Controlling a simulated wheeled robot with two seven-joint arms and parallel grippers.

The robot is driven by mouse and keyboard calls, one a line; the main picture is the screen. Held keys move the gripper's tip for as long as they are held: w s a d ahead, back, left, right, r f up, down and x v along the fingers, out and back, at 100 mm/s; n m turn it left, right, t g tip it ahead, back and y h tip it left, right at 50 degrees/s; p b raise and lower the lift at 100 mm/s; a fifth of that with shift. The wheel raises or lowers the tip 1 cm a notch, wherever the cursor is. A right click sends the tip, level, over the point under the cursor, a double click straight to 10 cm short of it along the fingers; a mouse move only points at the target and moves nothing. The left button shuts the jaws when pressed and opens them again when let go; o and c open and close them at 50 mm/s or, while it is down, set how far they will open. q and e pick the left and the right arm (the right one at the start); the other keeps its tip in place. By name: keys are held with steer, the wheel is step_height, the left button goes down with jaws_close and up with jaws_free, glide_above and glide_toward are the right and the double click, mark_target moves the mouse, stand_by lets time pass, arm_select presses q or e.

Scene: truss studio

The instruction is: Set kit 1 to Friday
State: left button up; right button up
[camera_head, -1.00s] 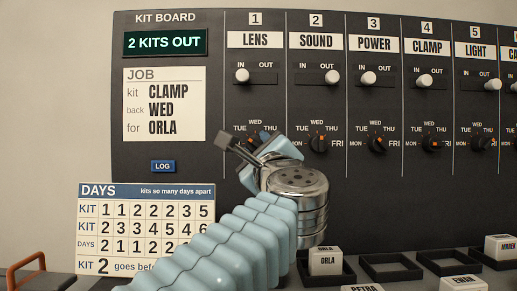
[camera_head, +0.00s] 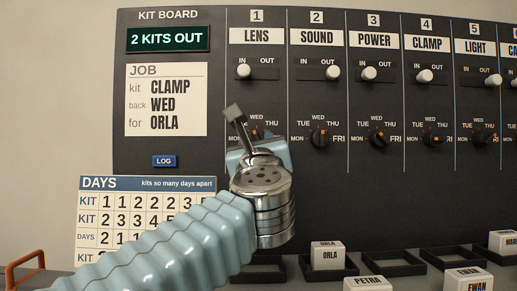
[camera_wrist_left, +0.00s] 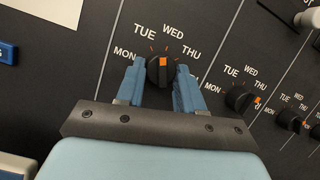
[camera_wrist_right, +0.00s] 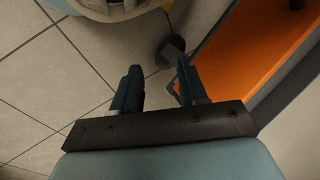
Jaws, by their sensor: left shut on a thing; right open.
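The kit 1 dial is a black knob (camera_wrist_left: 160,72) with an orange mark, on the dark kit board (camera_head: 180,195) under LENS. My left gripper (camera_wrist_left: 159,75) is shut on this knob, one finger on each side. The mark points up, close to WED on the TUE side. MON, TUE, WED and THU show around it in the left wrist view; the FRI spot is hidden behind a finger. In the head view my left gripper (camera_head: 256,138) mostly hides this dial. My right gripper (camera_wrist_right: 155,85) is open and empty in its wrist view.
Dials for kit 2 (camera_head: 319,140), kit 3 (camera_head: 378,139) and others run to the right. IN/OUT sliders sit above them. Name blocks (camera_head: 328,255) and black trays lie below. A DAYS card (camera_head: 145,184) stands at left. Below my right gripper is tiled floor (camera_wrist_right: 50,90).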

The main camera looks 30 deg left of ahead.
arm_select(q)
steer(key=m+h, duration=0.2)
steer(key=m, duration=0.3)
steer(key=m+h+p, duration=0.1)
steer(key=m+h, duration=0.1)
steer(key=m, duration=0.4)
steer(key=m+h+p, duration=0.1)
steer(key=m+h, duration=0.1)
steer(key=m, duration=0.3)
steer(key=shift+s+a+r+m+t+h, duration=0.25)
steer(key=shift+r+m+t+h, duration=0.05)
steer(key=shift+m+h, duration=0.1)
steer(key=m, duration=0.4)
steer(key=shift+r+g+h, duration=0.15)
steer(key=shift+g+h, duration=0.25)
steer(key=m+g, duration=0.1)
steer(key=m, duration=0.1)
steer(key=m+g, duration=0.1)
steer(key=m, duration=0.2)
steer(key=shift+a+r+m, duration=0.1)
steer(key=shift+r+m, duration=0.05)
steer(key=shift+m, duration=0.15)
steer(key=o, duration=1)
steer(key=shift+o, duration=0.2)
